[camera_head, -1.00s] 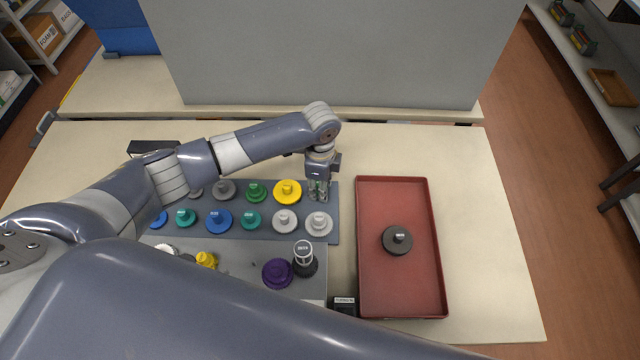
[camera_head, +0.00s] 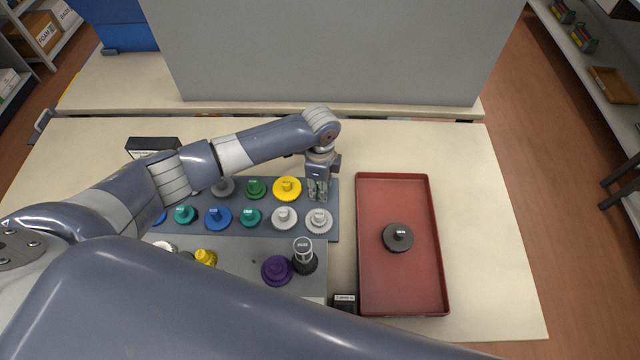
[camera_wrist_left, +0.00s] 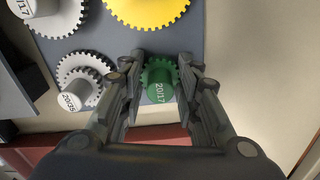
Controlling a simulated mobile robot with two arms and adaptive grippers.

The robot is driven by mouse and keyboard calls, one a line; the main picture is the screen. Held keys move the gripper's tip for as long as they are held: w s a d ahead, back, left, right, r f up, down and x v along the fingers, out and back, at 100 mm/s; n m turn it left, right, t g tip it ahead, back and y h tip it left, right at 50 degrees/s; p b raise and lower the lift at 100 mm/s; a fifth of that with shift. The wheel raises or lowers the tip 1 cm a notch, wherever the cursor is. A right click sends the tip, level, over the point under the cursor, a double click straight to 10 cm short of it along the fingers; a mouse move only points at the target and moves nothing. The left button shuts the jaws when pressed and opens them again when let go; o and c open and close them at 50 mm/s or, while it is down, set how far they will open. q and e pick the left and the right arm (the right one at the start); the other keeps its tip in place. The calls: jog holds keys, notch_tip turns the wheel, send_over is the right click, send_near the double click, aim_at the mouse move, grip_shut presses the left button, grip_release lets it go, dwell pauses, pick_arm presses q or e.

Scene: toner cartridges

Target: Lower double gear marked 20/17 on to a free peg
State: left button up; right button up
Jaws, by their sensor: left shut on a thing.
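The green double gear marked 20/17 (camera_wrist_left: 158,84) shows between the fingers of my left gripper (camera_wrist_left: 160,92) in the left wrist view, its label facing the camera. The gripper is shut on it. In the head view my left gripper (camera_head: 318,194) points down over the back right corner of the grey peg board (camera_head: 333,232). The gear is hard to make out there, behind the fingers. The peg under it is hidden, and I cannot tell whether gear and board touch. My right gripper is not in view.
Beside the held gear are a yellow gear (camera_head: 287,188) and a light grey gear (camera_head: 319,221), with several other gears on the board. A red tray (camera_head: 437,270) at right holds a dark gear (camera_head: 398,237). Purple (camera_head: 277,270) and black (camera_head: 304,262) gears stand nearer.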

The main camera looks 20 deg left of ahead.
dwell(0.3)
pick_arm(q)
jog(key=o, duration=1)
jog(key=shift+r, duration=0.1)
notch_tip(320, 180, up, 12)
jog(key=shift+f, duration=0.1)
